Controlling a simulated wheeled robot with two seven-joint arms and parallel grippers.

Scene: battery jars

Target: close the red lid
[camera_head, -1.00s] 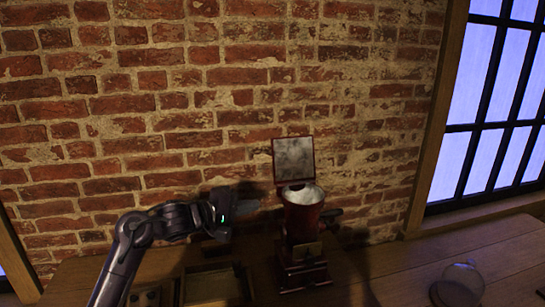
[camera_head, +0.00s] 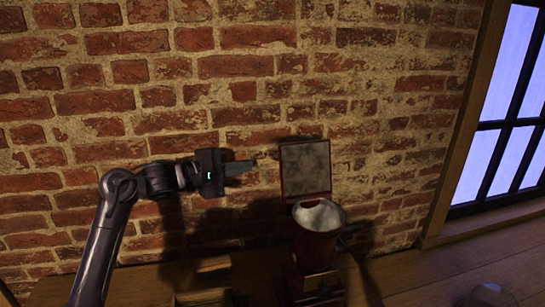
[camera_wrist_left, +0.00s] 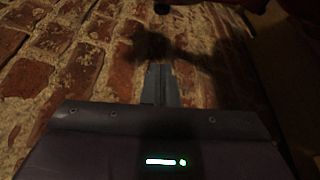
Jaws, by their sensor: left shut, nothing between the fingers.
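The red-rimmed lid (camera_head: 305,168) stands open and upright at the back of a red grinder-like jar (camera_head: 318,245). The jar's round, light grey funnel mouth (camera_head: 320,215) is uncovered in front of the lid. My left gripper (camera_head: 250,167) is shut and empty, left of the lid at about the height of its upper half, with a gap between them. In the left wrist view its closed fingers (camera_wrist_left: 160,85) point along the brick wall. A dark red edge (camera_wrist_left: 215,3) shows at the top of that view. My right gripper is not in view.
A brick wall (camera_head: 120,110) stands close behind the jar and my left arm. A barred window (camera_head: 510,160) is at the right.

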